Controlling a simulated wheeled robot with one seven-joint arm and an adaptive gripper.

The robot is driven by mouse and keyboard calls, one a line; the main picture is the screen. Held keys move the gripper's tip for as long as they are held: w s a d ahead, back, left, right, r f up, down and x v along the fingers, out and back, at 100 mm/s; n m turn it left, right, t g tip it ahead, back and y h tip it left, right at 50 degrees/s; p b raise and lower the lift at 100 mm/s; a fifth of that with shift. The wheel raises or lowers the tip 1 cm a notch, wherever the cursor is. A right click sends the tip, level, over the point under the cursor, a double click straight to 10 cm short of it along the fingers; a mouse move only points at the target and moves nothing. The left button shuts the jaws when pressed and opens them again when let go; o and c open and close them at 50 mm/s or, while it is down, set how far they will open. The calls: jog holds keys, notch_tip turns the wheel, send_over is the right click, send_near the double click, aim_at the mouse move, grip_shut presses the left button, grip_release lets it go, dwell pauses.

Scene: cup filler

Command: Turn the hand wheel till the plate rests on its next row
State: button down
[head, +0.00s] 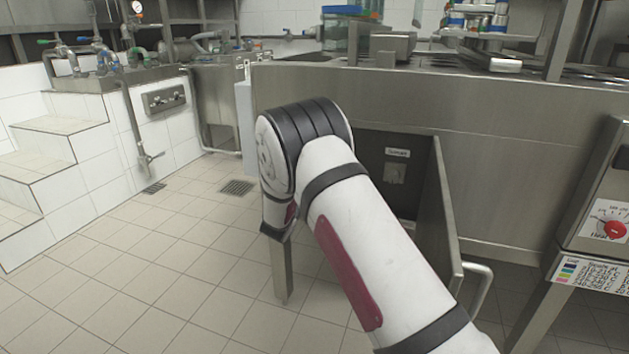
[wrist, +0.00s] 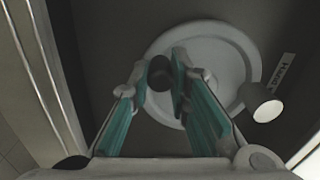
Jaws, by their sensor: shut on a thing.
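The hand wheel (wrist: 215,48) is a pale round disc on a dark panel in the wrist view. A pale cylindrical knob (wrist: 268,109) stands at its lower right edge. My gripper (wrist: 160,78) has teal fingers in front of the left part of the wheel. The fingers are closed about a dark round knob (wrist: 159,66), which shows between their tips. In the head view my arm hides the gripper and the wheel. I cannot make out the plate or its rows for certain in either view.
A label (wrist: 280,76) sits beside the wheel. In the head view, a steel counter (head: 470,110) runs behind my arm, with an open recess (head: 405,165) below. A box with a red knob (head: 613,230) stands at right. Tiled floor (head: 150,260) is clear at left, beside white steps (head: 60,130).

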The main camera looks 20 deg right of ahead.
jog(key=shift+w+a+r, duration=0.1)
jog(key=shift+a, duration=0.05)
jog(key=c, duration=1.5)
grip_release()
jog(key=v, duration=1.2)
